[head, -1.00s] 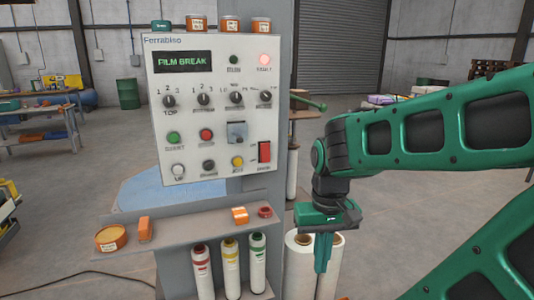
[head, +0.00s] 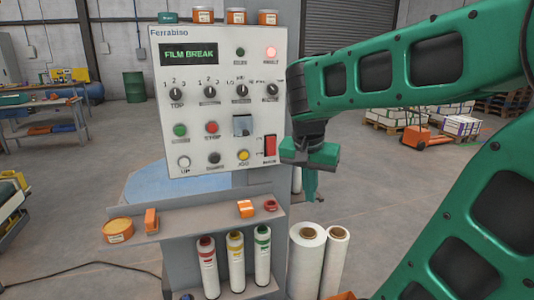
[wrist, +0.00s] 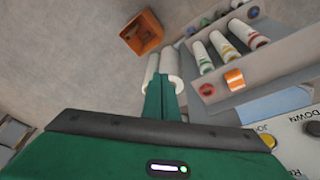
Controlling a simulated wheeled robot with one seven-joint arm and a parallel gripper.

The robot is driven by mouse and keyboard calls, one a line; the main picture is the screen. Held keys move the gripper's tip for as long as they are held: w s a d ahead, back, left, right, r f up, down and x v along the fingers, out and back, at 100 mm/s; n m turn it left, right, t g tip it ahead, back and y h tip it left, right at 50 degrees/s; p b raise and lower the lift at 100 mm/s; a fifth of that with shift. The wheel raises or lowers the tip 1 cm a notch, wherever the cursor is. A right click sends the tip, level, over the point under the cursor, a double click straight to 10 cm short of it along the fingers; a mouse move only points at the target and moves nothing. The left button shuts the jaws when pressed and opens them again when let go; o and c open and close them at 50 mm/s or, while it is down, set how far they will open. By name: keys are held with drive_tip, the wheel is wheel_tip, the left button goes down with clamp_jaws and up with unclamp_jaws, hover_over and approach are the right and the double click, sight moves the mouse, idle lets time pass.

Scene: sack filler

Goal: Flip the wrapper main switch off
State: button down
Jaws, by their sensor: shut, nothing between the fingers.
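The wrapper's control panel (head: 220,60) shows "FILM BREAK" on its display (head: 188,53). A red rocker switch (head: 270,146), the likely main switch, sits at the panel's lower right; its label is too small to read surely. The red fault lamp (head: 271,53) is lit. My green gripper (head: 309,198) is just right of the panel in the head view, pointing down, shut and empty, apart from the switch. In the wrist view my shut fingers (wrist: 160,95) point toward white film rolls; the red switch does not show there.
A shelf (head: 190,208) below the panel holds orange tape and tins. White film rolls (head: 306,262) stand on the floor right of the shelf. An orange bin (wrist: 142,33) shows in the wrist view.

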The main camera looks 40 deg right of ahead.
sight(273, 153)
drive_tip(key=w+a+r+m+t+h, duration=0.2)
drive_tip(key=w+r+m, duration=0.6)
drive_tip(key=w, duration=0.8)
wheel_tip(273, 153, up, 3)
drive_tip(key=shift+r+h, duration=0.15)
drive_tip(key=shift+h, duration=0.25)
drive_tip(key=shift+d, duration=0.1)
drive_tip(key=w+d+f, duration=0.6)
drive_tip(key=f, duration=0.3)
drive_tip(key=shift+w, duration=0.4)
